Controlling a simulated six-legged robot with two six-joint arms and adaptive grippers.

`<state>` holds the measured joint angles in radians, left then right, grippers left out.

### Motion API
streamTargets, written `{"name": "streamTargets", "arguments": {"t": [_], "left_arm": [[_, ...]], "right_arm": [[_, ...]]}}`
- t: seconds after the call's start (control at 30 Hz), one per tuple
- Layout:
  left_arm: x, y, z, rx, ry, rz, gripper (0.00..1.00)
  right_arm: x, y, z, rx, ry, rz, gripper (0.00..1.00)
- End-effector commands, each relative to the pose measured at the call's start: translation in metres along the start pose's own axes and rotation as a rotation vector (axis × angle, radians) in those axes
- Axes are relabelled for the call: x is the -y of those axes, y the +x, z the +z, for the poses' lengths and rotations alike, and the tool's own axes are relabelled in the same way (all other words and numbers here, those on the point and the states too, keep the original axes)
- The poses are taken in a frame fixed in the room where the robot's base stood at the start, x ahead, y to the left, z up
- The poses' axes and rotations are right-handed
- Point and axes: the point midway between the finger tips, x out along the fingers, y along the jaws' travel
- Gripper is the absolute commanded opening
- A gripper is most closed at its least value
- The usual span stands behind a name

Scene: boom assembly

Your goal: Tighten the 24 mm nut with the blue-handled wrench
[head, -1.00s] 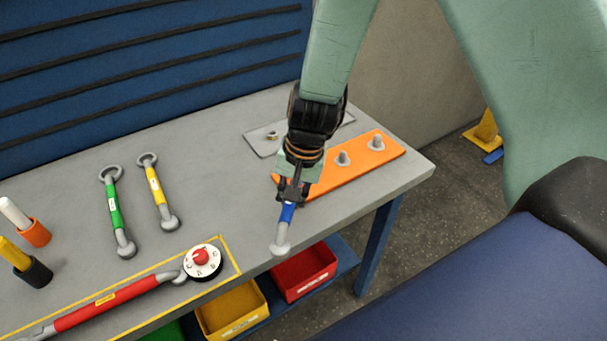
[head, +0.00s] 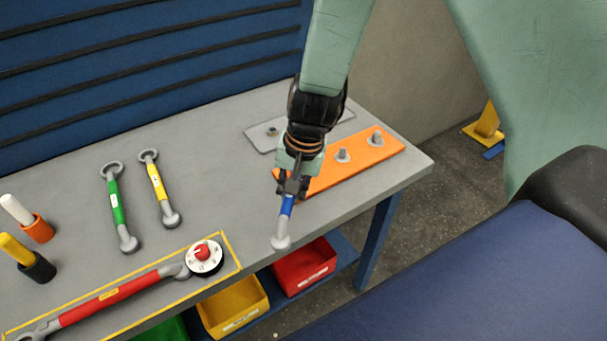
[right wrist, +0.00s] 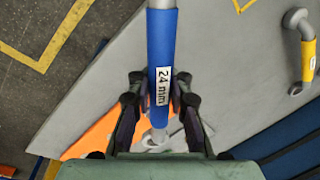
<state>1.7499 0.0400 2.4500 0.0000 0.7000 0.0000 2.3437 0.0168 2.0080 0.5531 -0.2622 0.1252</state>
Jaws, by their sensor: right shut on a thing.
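My right gripper (head: 291,187) is shut on the blue-handled wrench (head: 287,206), over the table's right part. One grey end of the wrench points towards the table's front edge; the gripper hides the other end in the head view. In the right wrist view the blue handle (right wrist: 161,50) reads "24 mm" and passes between my fingers (right wrist: 160,105). A grey end (right wrist: 155,139) shows below them, near the orange plate (right wrist: 100,132). The orange plate (head: 325,177) carries bolts, two of them visible (head: 342,155) (head: 376,138). I cannot tell whether the wrench touches a nut. My left gripper is out of view.
A grey plate (head: 258,138) with a small part lies behind the orange plate. Green (head: 116,205) and yellow (head: 158,185) wrenches and a red-handled tool with a dial (head: 110,296) lie left. Red (head: 305,265) and yellow bins (head: 233,306) sit below the table edge.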

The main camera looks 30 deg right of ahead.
Motion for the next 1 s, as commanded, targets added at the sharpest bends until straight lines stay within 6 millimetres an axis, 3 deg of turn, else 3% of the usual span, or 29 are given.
{"name": "streamTargets", "arguments": {"t": [1.0], "left_arm": [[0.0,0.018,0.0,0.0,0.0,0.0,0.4]], "right_arm": [[-0.015,0.017,-0.001,0.018,-0.094,-0.016,0.0]]}}
